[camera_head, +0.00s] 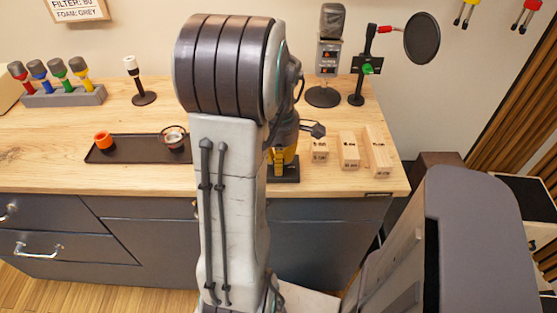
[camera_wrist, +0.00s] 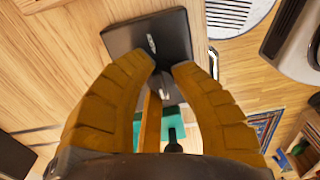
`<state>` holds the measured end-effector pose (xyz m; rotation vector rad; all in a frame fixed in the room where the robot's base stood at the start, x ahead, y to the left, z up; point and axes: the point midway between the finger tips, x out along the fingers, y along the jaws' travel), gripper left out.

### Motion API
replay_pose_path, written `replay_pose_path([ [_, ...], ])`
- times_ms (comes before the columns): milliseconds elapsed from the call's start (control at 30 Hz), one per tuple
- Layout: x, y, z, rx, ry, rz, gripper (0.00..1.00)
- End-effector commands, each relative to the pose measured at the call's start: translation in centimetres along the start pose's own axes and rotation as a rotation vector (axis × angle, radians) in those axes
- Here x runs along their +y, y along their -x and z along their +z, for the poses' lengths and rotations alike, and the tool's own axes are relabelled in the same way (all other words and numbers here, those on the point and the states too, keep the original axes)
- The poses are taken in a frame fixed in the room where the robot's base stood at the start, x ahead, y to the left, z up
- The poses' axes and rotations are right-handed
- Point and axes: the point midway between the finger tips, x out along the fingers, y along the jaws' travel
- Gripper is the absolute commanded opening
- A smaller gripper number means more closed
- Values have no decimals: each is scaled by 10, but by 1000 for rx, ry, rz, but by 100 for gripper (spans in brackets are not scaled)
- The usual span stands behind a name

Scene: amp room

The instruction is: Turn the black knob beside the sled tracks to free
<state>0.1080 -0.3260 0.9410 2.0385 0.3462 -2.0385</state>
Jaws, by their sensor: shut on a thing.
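My gripper (camera_wrist: 165,72), with yellow-orange fingers, closes from both sides on a small dark part, the black knob (camera_wrist: 163,80), in the wrist view. Most of the knob is hidden by the fingers, so its turn position cannot be read. A black base plate (camera_wrist: 135,37) with a small white mark lies just beyond the fingertips. In the head view my gripper (camera_head: 284,156) points down at this black base (camera_head: 285,175) near the counter's front edge. A green part (camera_wrist: 173,122) and a yellowish bar show between the fingers. I cannot make out the sled tracks.
Wooden blocks (camera_head: 348,150) stand right of my gripper. Behind them are a microphone (camera_head: 331,22) and a stand with a round black filter (camera_head: 422,38). A dark tray (camera_head: 125,152) with an orange cup lies left. The counter's left front (camera_head: 45,175) is clear.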

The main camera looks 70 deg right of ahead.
Motion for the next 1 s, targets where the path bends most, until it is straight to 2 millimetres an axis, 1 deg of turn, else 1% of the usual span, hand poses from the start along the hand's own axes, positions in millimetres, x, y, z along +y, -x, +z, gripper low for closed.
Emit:
replay_pose_path([
  [33,-1,-1,0,1,0,-4,0],
  [67,-1,-1,0,1,0,-4,25],
  [333,0,0,0,0,-1,-2,49],
  [600,0,1,0,0,-1,0,50],
  [733,1,7,0,0,-1,2,50],
  [867,1,24,0,-1,-1,5,50],
  [1000,1,48,0,-1,-1,5,50],
])
